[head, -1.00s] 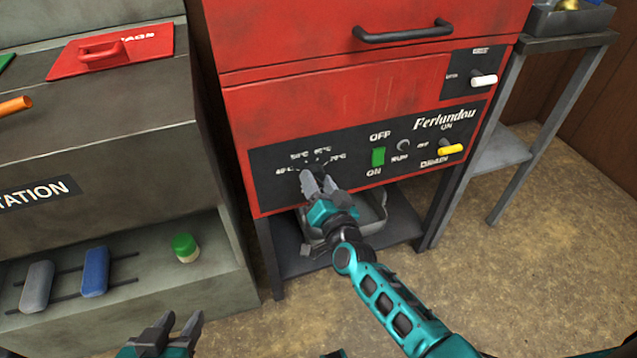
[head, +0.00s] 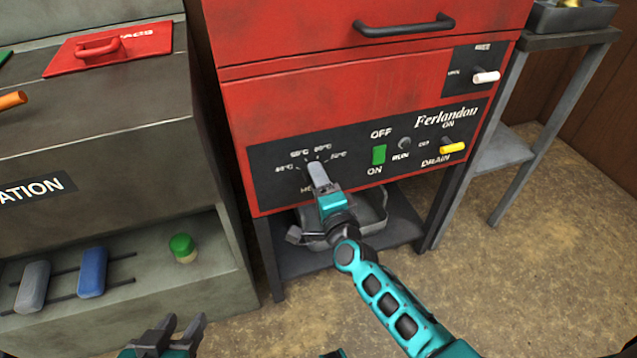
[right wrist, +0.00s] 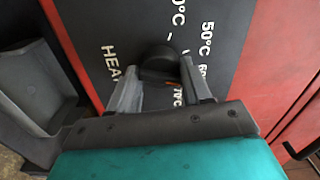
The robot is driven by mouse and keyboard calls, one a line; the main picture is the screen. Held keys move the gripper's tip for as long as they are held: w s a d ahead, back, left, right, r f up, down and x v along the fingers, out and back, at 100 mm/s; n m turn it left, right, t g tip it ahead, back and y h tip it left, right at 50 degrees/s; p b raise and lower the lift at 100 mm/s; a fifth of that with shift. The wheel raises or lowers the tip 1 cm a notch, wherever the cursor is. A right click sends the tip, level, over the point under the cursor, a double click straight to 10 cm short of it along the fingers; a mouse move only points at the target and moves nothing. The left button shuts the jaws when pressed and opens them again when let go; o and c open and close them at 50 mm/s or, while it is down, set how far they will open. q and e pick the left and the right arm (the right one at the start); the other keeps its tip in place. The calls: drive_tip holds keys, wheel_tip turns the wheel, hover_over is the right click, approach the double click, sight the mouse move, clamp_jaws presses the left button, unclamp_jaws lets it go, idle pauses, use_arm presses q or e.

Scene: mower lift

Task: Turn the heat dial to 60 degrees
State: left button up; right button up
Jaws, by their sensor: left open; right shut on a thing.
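The heat dial (right wrist: 158,60) is a dark round knob on the black control panel (head: 270,160) of the red machine. Temperature marks from the forties to 70°C arc around it. My right gripper (head: 318,172) is at the dial and hides most of it in the head view. In the right wrist view the fingers (right wrist: 161,68) are shut on the dial, one on each side. A small red mark shows at the dial's edge, on the side of the 70°C label. My left gripper (head: 183,320) is open and empty at the bottom of the head view.
A green switch (head: 379,155), a small knob (head: 404,144) and a yellow drain lever (head: 452,148) are right of the dial. A metal tray (head: 372,212) stands below the panel. A grey station with a green-capped jar (head: 183,248) is at the left.

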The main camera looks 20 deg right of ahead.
use_arm(q)
drive_tip(key=shift+w+r, duration=0.15)
use_arm(e)
drive_tip(key=shift+m, duration=0.6)
drive_tip(key=o, duration=1.1)
drive_tip(key=shift+c, duration=0.2)
drive_tip(key=shift+s, duration=0.1)
use_arm(q)
drive_tip(key=shift+a+r+p, duration=0.4)
drive_tip(key=shift+r+p, duration=0.1)
drive_tip(key=shift+p, duration=0.7)
use_arm(e)
drive_tip(key=s, duration=1.2)
drive_tip(key=shift+s+d, duration=0.2)
drive_tip(key=shift+s, duration=0.15)
use_arm(q)
drive_tip(key=shift+s, duration=0.2)
